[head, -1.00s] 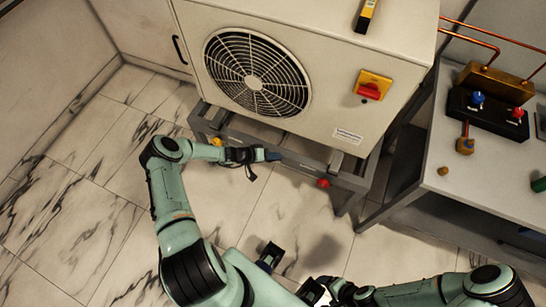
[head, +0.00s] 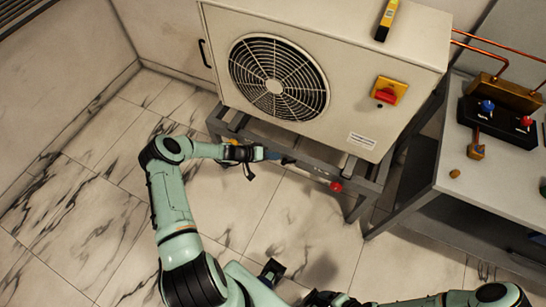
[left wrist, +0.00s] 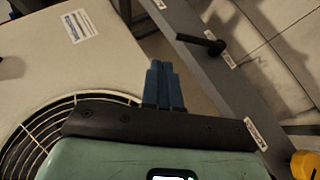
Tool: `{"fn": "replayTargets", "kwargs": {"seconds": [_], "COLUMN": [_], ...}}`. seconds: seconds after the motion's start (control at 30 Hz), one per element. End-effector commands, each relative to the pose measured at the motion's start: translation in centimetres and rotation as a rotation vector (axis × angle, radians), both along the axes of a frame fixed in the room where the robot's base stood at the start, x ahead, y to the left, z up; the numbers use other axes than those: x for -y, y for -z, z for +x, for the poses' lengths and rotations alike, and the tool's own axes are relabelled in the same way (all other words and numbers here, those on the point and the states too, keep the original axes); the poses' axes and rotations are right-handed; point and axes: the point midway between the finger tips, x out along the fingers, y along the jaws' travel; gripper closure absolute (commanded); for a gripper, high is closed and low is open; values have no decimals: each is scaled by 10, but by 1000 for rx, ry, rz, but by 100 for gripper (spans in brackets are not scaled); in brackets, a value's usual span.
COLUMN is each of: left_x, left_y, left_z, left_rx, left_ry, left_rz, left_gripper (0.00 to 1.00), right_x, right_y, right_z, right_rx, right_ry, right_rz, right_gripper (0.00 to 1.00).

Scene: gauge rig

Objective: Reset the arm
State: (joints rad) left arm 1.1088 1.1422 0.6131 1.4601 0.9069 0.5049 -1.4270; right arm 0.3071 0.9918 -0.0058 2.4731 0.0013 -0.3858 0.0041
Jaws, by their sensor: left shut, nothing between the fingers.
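My left arm in pale green reaches across the floor in the head view, its elbow bent at the left. My left gripper (head: 272,155) is shut and empty, in front of the grey stand under the fan unit (head: 352,110). Its blue fingers also show pressed together in the left wrist view (left wrist: 163,86), with the fan unit's pale casing and grille at left. Whether it touches the stand I cannot tell. My right arm lies along the bottom edge of the head view; its gripper's fingers cannot be made out there.
The stand (head: 318,172) carries a red knob (head: 336,186); a black handle (left wrist: 215,46) and a yellow knob (left wrist: 304,164) show in the wrist view. A bench (head: 453,150) with a valve block (head: 500,117) stands at right. Marble floor (head: 75,200) at left is clear.

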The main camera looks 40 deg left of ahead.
Motion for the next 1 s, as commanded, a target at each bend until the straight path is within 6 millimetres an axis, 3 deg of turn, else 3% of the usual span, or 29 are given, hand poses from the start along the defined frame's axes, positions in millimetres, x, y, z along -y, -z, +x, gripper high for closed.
{"fn": "replayTargets", "kwargs": {"seconds": [0.37,0.47,0.53,0.67,0.8,0.9,1.0], "left_x": [5,31,63,137,198,217,225], "left_y": [2,10,20,43,53,45,31], "left_z": [-1,-9,-24,-78,-166,-224,-262], "left_rx": [-11,-73,-160,-393,-638,-742,-785], "left_ry": [8,46,93,208,303,324,319], "left_rz": [-2,-12,-15,20,150,255,323], "left_gripper": [100,100,100,100,100,100,100], "right_x": [0,0,0,0,0,0,0], "right_y": [0,-1,-3,-7,-14,-18,-21], "right_z": [0,1,1,3,6,8,10], "right_rx": [0,1,1,3,7,9,11], "right_ry": [0,0,0,0,0,0,0], "right_rz": [0,0,0,0,0,0,1], "right_gripper": [18,18,18,18,18,18,18]}}
